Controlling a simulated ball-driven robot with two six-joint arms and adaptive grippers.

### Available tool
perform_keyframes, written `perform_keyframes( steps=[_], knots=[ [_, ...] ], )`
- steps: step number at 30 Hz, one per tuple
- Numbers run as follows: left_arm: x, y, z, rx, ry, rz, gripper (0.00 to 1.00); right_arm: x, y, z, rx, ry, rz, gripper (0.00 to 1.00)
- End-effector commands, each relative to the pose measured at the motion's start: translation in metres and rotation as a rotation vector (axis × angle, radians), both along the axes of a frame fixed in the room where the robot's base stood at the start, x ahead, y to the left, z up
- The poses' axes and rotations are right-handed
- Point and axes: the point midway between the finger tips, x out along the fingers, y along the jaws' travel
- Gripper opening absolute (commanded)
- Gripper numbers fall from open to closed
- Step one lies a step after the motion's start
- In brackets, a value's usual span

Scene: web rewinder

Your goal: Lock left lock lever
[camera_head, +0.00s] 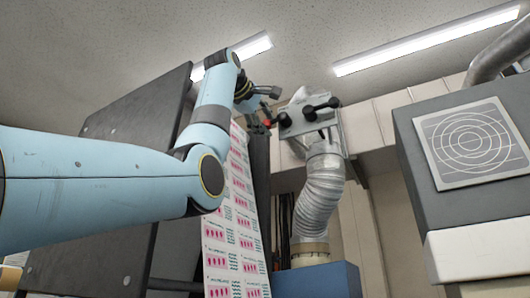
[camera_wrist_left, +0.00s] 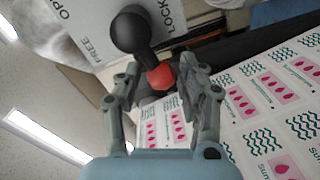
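The left lock lever, black with a red end (camera_wrist_left: 160,76), shows in the left wrist view on a grey plate (camera_wrist_left: 88,28) marked OPEN, FREE and LOCK. Its round black part (camera_wrist_left: 130,32) lies on the plate. My left gripper (camera_wrist_left: 160,68) is open, with the red end between its fingertips and gaps visible on both sides. In the head view, my left gripper (camera_head: 271,106) is beside the red end at the left of the lever plate (camera_head: 310,116). My right gripper is not in view.
A printed web with pink drops (camera_head: 230,235) hangs below my left arm, next to a dark panel (camera_head: 130,120). A silver hose (camera_head: 320,195) runs under the lever plate. A grey cabinet (camera_head: 415,125) stands at the right.

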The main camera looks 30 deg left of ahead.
Motion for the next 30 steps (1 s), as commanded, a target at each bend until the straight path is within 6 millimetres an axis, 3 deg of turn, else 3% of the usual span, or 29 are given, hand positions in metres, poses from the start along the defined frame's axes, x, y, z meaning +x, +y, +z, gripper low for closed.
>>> perform_keyframes(
  steps=[3,14,24,30],
  knots=[
    [0.000,0.000,0.000,0.000,0.000,0.000,0.56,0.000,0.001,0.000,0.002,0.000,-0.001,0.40],
    [-0.008,0.000,0.001,0.000,-0.002,0.000,0.56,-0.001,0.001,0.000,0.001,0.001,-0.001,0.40],
    [-0.078,-0.006,0.006,0.001,-0.005,0.001,0.56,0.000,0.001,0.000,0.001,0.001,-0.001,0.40],
    [-0.110,-0.008,0.007,0.000,-0.003,0.001,0.56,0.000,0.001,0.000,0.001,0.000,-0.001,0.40]
  ],
)
